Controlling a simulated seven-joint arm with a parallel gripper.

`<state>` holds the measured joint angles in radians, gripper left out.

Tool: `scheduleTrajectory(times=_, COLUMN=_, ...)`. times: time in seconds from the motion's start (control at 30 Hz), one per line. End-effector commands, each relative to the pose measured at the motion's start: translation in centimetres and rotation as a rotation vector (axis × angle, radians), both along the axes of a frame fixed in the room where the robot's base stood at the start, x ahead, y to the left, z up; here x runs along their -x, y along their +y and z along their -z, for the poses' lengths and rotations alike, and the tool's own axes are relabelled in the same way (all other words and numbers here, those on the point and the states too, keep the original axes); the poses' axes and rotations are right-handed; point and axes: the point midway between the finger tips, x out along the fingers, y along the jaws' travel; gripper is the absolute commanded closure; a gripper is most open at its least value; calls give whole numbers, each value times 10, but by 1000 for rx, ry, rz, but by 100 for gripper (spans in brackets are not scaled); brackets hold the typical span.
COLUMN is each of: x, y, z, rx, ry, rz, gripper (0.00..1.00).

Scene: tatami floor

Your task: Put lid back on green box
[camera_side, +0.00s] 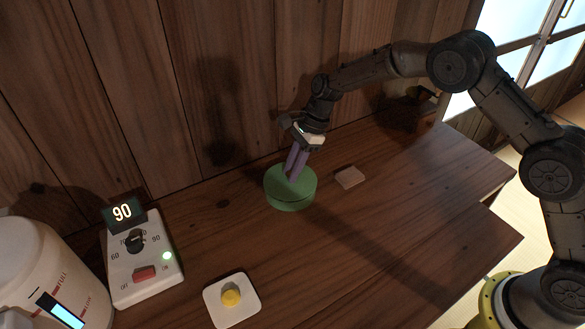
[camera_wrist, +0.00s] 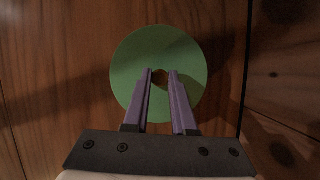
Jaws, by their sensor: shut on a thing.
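The green round box (camera_side: 290,204) stands on the wooden counter near the back wall. Its flat green lid (camera_side: 306,182) is at the top of the box, with a thin seam between them. I cannot tell whether the lid is fully seated. My gripper (camera_side: 291,177) points down at the lid's middle with its purple fingers. In the wrist view the lid (camera_wrist: 135,62) is a green disc that hides the box. A small brown knob (camera_wrist: 160,76) shows between the fingertips (camera_wrist: 161,72), and my gripper is shut on it.
A small pinkish-brown block (camera_side: 349,177) lies right of the box. A white square dish (camera_side: 232,300) with a yellow piece (camera_side: 231,297) lies at the front. A control panel (camera_side: 142,262) reading 90 and a white container (camera_side: 45,270) stand at left. The wooden wall (camera_side: 200,80) is close behind.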

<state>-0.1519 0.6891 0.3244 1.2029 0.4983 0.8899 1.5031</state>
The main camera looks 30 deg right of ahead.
Motion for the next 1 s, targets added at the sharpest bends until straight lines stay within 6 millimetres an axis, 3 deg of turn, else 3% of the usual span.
scheduleTrajectory(times=0.07, x=0, y=0, z=0, rx=0, ry=-1, rz=0, gripper=100)
scheduleTrajectory(times=0.1, x=0, y=0, z=0, rx=0, ry=-1, rz=0, gripper=74)
scheduleTrajectory(times=0.3, x=0, y=0, z=0, rx=0, ry=0, rz=0, gripper=40)
scheduleTrajectory(times=0.5, x=0, y=0, z=0, rx=0, ry=0, rz=0, gripper=40)
scheduleTrajectory(times=0.67, x=0, y=0, z=0, rx=0, ry=0, rz=0, gripper=12)
scheduleTrajectory(times=1.0, x=0, y=0, z=-2, rx=0, ry=0, rz=0, gripper=10)
